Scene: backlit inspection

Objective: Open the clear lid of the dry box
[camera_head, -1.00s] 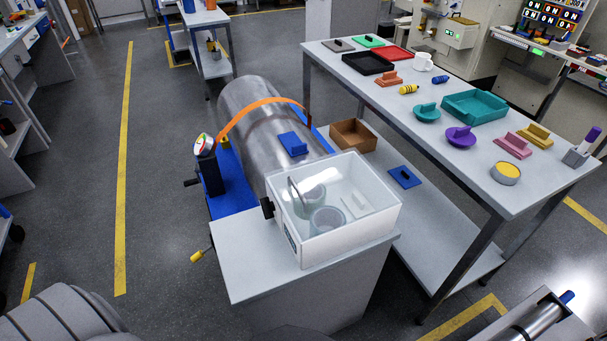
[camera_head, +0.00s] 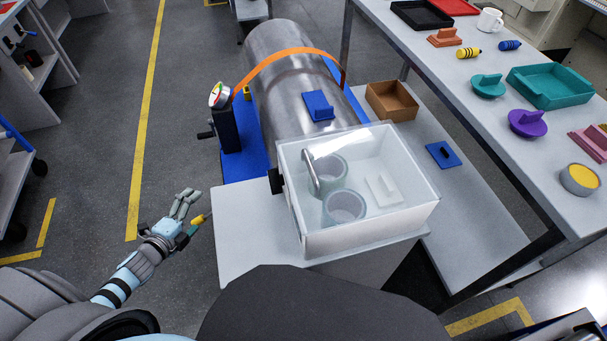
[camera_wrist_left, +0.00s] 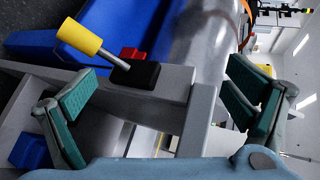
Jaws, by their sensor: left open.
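The dry box (camera_head: 320,240) stands on a light grey stand, white below with clear walls. Its clear lid (camera_head: 375,150) looks shut, with a grey bar handle (camera_head: 311,173) at its left side. A dark knob (camera_head: 275,181) sits on the box's left side. Two round tubs and a pale block show through the lid. My left gripper (camera_head: 191,212) is open, left of the stand and apart from the box. In the left wrist view its fingers (camera_wrist_left: 165,100) are spread with nothing held between them. The box is not clearly seen there. My right gripper is out of view.
A yellow-handled lever (camera_head: 200,219) is close to my left gripper; it also shows in the left wrist view (camera_wrist_left: 80,37). A steel cylinder (camera_head: 290,70) on a blue base and a gauge (camera_head: 219,95) stand behind. A bench (camera_head: 450,90) with trays is at right.

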